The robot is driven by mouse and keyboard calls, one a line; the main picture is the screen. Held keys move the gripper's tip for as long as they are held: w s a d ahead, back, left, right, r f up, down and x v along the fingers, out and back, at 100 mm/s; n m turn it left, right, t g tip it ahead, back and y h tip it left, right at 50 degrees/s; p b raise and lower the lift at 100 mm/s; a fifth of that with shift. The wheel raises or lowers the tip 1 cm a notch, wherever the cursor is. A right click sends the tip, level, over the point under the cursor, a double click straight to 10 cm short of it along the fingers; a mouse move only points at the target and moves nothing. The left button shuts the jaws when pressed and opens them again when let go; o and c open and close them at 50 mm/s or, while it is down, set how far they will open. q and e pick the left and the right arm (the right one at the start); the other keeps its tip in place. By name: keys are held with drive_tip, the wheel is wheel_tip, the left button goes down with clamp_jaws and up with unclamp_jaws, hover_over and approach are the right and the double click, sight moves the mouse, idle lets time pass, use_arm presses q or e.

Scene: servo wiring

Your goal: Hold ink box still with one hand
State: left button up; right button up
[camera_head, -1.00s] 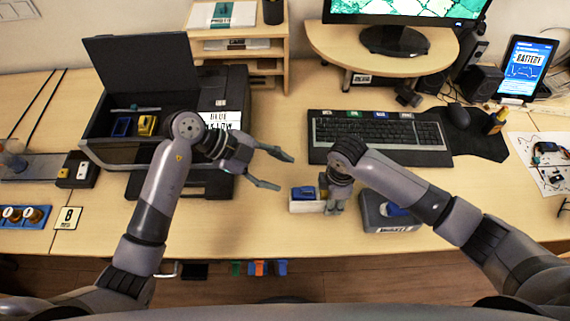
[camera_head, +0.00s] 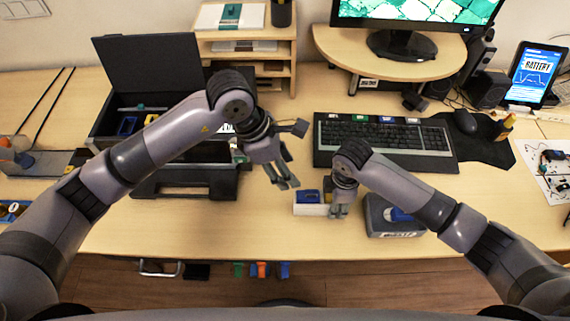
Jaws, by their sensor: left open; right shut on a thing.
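The ink box (camera_head: 308,210) is a small white box with a blue cartridge (camera_head: 308,196) in its left part. It stands upright on the desk, right of the printer. My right gripper (camera_head: 341,211) points down at the box's right end and is shut on it; the fingers hide that end. My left gripper (camera_head: 285,182) is open and empty. It points down just above and left of the ink box, apart from it.
The black printer (camera_head: 190,182) with its raised lid stands at the left, with cartridges inside. A grey box (camera_head: 392,228) sits just right of my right gripper. The keyboard (camera_head: 385,140) lies behind. The desk in front of the printer is clear.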

sight(305, 192)
use_arm(q)
drive_tip(key=shift+m, duration=0.3)
drive_tip(key=x, duration=1.2)
drive_tip(key=shift+a, duration=0.15)
drive_tip(key=shift+c, duration=0.2)
clamp_jaws()
